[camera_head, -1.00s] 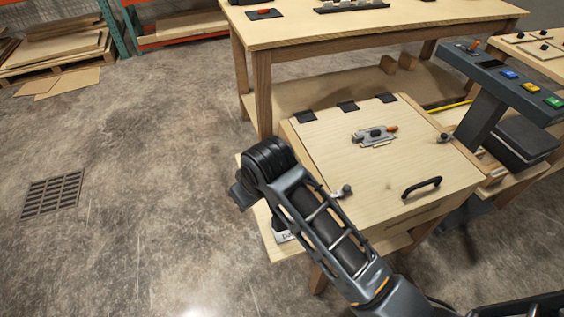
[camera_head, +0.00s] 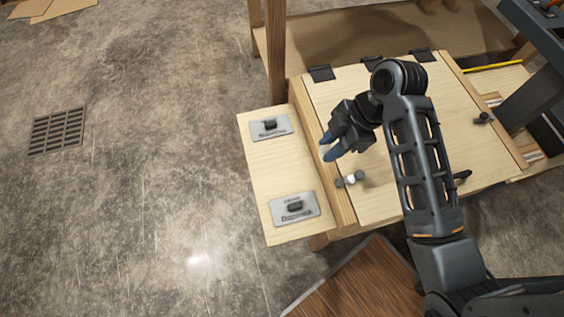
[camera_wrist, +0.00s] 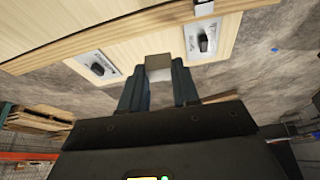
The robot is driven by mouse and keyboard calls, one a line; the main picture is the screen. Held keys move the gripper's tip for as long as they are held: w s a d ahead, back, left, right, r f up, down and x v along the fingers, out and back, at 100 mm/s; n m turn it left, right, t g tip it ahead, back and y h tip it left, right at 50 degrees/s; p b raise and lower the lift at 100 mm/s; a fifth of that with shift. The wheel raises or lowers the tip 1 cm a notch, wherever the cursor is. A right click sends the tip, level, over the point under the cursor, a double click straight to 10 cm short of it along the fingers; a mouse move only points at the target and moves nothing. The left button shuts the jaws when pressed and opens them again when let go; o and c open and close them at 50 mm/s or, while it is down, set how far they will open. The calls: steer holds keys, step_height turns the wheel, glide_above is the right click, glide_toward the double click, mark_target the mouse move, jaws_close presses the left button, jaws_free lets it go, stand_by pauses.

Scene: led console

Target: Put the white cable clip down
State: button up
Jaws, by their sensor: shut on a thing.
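In the wrist view, a pale, boxy piece, the white cable clip (camera_wrist: 159,64), sits between the two fingertips of my gripper (camera_wrist: 160,78). The fingers are shut on it. In the head view, my gripper (camera_head: 328,147) is over the left edge of the wooden box, beside the narrow side shelf (camera_head: 262,172). I cannot make out the clip there. The side shelf bears two grey plates with dark knobs, a far one (camera_head: 270,127) and a near one (camera_head: 296,207). Part of the box lid is hidden behind my arm.
The wooden box lid (camera_head: 325,97) has dark hinges at its back edge. A table leg (camera_head: 275,50) rises behind the shelf. A grey console post (camera_head: 535,95) stands at the right. Bare shelf shows between the plates.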

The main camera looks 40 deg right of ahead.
steer(key=shift+s+d+n, duration=0.1)
steer(key=shift+s+n, duration=0.2)
steer(key=shift+s, duration=0.05)
steer(key=w+a+f, duration=0.2)
steer(key=w, duration=0.1)
steer(key=w+a+f, duration=0.4)
steer(key=w, duration=0.1)
steer(key=shift+w+a+f, duration=0.35)
steer(key=shift+a, duration=0.05)
steer(key=shift+w+a+f+p, duration=0.1)
steer(key=shift+f+p, duration=0.2)
steer(key=shift+f, duration=1.8)
steer(key=shift+f, duration=0.1)
steer(key=o, duration=1)
steer(key=v, duration=1.2)
steer(key=shift+w, duration=0.15)
